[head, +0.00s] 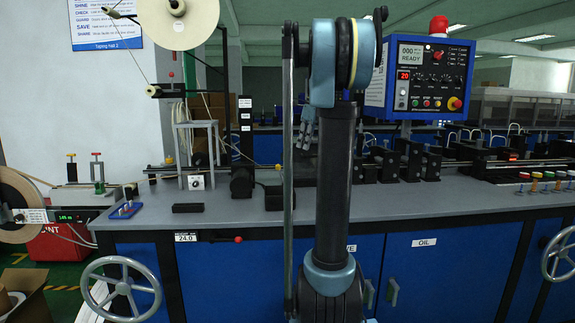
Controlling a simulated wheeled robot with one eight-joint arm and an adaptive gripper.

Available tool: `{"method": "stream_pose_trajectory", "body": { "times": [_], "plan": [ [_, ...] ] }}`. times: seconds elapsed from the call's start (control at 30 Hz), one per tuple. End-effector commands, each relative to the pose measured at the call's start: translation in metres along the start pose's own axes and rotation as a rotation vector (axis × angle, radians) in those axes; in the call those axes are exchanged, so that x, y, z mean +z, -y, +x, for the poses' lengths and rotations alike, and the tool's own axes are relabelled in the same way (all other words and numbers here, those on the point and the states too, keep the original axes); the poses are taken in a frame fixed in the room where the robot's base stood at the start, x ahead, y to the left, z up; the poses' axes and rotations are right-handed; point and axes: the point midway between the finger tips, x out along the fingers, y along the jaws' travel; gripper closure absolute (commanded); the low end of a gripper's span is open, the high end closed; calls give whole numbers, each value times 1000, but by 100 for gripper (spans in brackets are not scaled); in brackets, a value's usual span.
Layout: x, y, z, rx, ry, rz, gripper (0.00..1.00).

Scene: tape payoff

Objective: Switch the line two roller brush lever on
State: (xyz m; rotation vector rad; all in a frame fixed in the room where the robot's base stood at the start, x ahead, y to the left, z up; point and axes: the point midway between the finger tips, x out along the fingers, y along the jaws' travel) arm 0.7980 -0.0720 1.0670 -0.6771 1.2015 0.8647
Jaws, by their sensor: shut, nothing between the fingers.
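I cannot pick out which lever is the line two roller brush lever; no label naming it can be read. A lever with a red knob (238,239) sticks out of the bench front beside a plate reading 24.0 (186,238). A small white box with a black knob (196,182) stands on the bench top. My gripper (304,150) is mostly hidden behind my own arm; only a grey part shows to the left of the arm, over the back of the bench. It looks shut and empty, and I see no contact with anything.
The grey bench top (240,218) is mostly clear at its front. A blue control panel (430,75) with a red beacon stands right of my arm. Black roller blocks (412,160) line the bench. Handwheels (120,290) jut out at the front. A tape reel (178,22) hangs upper left.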

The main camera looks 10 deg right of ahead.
Motion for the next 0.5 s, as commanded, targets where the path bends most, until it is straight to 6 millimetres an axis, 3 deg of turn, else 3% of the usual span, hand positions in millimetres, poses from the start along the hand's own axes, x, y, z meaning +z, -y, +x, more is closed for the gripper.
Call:
{"method": "stream_pose_trajectory", "body": {
  "times": [0.5],
  "plan": [
    [-6, 5, -1, -2, 0, 17, 100]
  ]
}}
